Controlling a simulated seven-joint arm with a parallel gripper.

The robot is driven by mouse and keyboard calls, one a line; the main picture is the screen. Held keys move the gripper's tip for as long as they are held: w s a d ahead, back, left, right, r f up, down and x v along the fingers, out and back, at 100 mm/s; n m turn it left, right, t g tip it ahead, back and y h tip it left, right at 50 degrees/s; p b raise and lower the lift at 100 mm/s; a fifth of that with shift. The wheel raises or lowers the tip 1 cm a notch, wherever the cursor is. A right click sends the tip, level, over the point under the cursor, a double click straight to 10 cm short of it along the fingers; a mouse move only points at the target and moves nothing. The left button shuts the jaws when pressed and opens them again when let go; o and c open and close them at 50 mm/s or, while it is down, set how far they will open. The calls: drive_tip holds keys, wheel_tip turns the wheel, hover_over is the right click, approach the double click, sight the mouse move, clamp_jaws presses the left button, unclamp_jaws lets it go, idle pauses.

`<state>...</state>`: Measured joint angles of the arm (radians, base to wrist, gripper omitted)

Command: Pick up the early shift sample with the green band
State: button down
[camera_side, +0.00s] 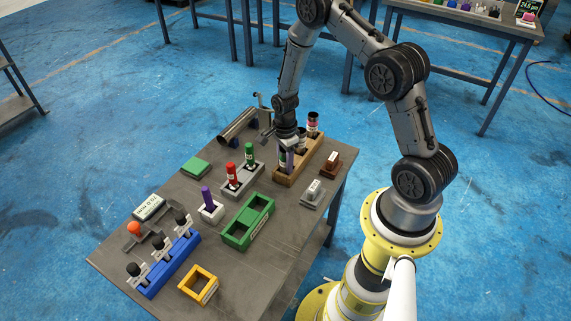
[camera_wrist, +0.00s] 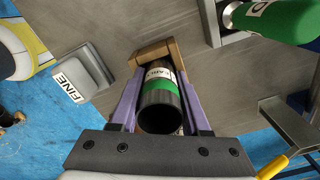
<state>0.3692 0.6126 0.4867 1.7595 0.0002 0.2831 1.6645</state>
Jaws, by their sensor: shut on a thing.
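My gripper (camera_side: 286,157) is at the near left end of the wooden rack (camera_side: 292,177) in the side view. In the wrist view my gripper (camera_wrist: 156,78) has its two purple fingers shut on the sample tube (camera_wrist: 158,108). The tube has a black cap, a green band and a white label that reads "EARLY". Part of the wooden rack (camera_wrist: 152,50) shows just beyond the tube. The tube's lower end is hidden, so I cannot tell whether it is still seated in the rack. Other black-capped tubes (camera_side: 313,122) stand upright farther along the rack.
A green tray (camera_side: 236,235), yellow frame (camera_side: 185,287) and blue rack (camera_side: 150,290) are nearer.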

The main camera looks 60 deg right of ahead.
wheel_tip(320, 180, up, 15)
idle(1.0)
